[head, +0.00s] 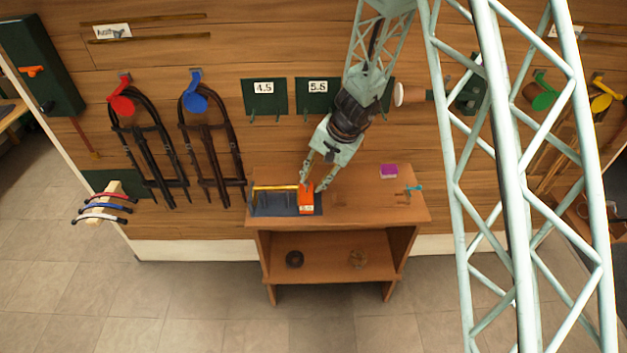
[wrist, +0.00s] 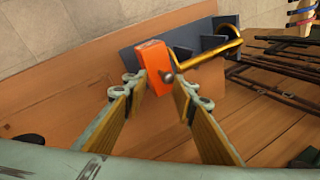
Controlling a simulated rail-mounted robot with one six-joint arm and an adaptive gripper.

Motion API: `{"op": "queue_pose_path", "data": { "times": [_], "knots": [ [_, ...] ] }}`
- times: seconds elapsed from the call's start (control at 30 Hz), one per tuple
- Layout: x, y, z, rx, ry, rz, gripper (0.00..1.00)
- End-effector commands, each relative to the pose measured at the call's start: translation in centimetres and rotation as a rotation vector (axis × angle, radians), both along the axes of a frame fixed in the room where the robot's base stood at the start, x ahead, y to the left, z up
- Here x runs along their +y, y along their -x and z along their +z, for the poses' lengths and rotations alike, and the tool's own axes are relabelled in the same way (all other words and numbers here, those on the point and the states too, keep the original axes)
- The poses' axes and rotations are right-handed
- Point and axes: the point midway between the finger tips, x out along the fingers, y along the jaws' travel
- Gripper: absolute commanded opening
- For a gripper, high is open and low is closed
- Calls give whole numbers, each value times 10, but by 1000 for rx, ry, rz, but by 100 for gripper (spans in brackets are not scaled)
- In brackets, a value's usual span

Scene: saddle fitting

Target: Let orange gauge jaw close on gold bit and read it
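The orange gauge jaw (head: 306,199) sits at the right end of the dark gauge base (head: 288,210) on the small wooden bench. It is an orange block with a round grey knob in the wrist view (wrist: 151,57). The gold bit (head: 274,188) lies along the gauge, left of the jaw. In the wrist view the bit (wrist: 201,60) runs from near the jaw to a bent end. My gripper (head: 311,187) is at the jaw. In the wrist view my gripper (wrist: 160,84) is open, with its fingertips apart near the jaw's two sides. I cannot tell whether either touches.
A purple block (head: 388,171) and a small blue-handled item (head: 412,190) are on the bench's right side. Black bridles (head: 145,145) hang on the wall to the left. Signs (head: 264,88) hang behind. The bench's middle top is clear.

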Motion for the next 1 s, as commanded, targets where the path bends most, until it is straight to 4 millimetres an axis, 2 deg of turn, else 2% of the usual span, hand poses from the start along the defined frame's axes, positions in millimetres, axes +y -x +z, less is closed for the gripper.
{"op": "queue_pose_path", "data": {
  "times": [0.37, 1.0],
  "knots": [
    [-5, 2, 13, 0, -1, 0, 25],
    [-27, 10, 77, -1, -1, 0, 25]
  ]
}}
